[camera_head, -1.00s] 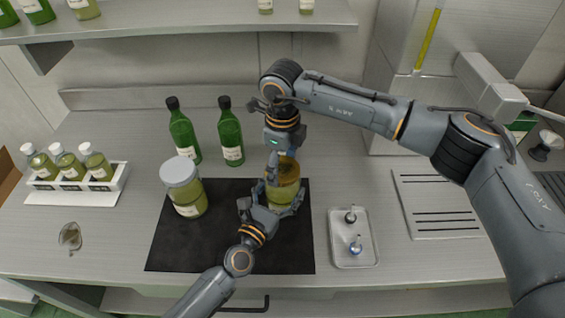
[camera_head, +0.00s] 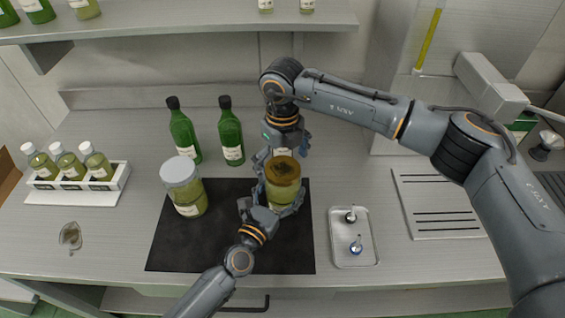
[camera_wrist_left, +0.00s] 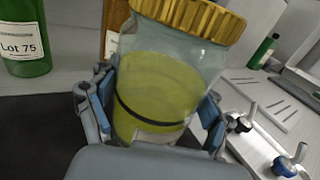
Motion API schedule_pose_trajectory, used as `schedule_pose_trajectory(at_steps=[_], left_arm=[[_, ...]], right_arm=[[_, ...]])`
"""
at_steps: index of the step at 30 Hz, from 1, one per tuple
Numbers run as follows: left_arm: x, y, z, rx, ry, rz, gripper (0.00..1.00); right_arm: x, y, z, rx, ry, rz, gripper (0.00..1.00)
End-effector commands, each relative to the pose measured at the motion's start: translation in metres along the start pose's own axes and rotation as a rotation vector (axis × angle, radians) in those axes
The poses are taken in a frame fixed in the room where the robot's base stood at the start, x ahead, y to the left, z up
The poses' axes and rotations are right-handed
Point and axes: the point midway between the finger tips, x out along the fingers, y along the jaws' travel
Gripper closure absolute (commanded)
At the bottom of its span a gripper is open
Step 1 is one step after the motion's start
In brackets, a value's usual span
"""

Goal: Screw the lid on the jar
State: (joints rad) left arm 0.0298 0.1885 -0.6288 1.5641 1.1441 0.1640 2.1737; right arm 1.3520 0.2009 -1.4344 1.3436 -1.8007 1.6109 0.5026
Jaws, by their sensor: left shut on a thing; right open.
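The jar (camera_head: 287,197) stands on the black mat with yellow-green contents. My left gripper (camera_head: 272,211) is shut around its lower body; in the left wrist view the jar (camera_wrist_left: 160,88) sits between the blue-padded fingers. The lid (camera_head: 283,167) is on the jar's mouth; its gold ribbed rim (camera_wrist_left: 190,14) shows at the top of the left wrist view. How tightly it is screwed down I cannot tell. My right gripper (camera_head: 282,153) is open, pointing down at the lid's far side, its fingers spread and partly hidden.
A second jar (camera_head: 184,187) with a pale lid stands on the mat (camera_head: 230,255), left of my left gripper. Two green bottles (camera_head: 231,132) stand behind. A metal tray (camera_head: 352,258) with small spouts lies right, a white bottle rack (camera_head: 112,184) left. The front left counter is mostly clear.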

Motion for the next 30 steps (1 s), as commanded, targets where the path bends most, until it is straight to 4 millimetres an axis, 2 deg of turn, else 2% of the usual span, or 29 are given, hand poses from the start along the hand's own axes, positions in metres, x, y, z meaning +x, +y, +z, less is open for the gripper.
schedule_pose_trajectory(at_steps=[9, 20, 23, 30], left_arm=[[-0.001, -0.001, -0.002, -0.002, 0.004, -0.002, 1.00], [-0.001, -0.001, -0.002, -0.002, 0.003, -0.002, 1.00], [-0.001, -0.001, -0.002, -0.002, 0.003, -0.002, 1.00], [0.000, -0.001, -0.002, -0.002, 0.003, -0.002, 1.00]], right_arm=[[-0.039, 0.000, 0.000, 0.000, -0.002, 0.000, 0.00], [-0.042, 0.000, 0.000, -0.016, -0.001, 0.000, 0.01], [-0.045, 0.000, 0.001, -0.097, -0.002, -0.001, 0.01], [-0.061, 0.000, 0.001, -0.520, -0.002, -0.004, 0.01]])
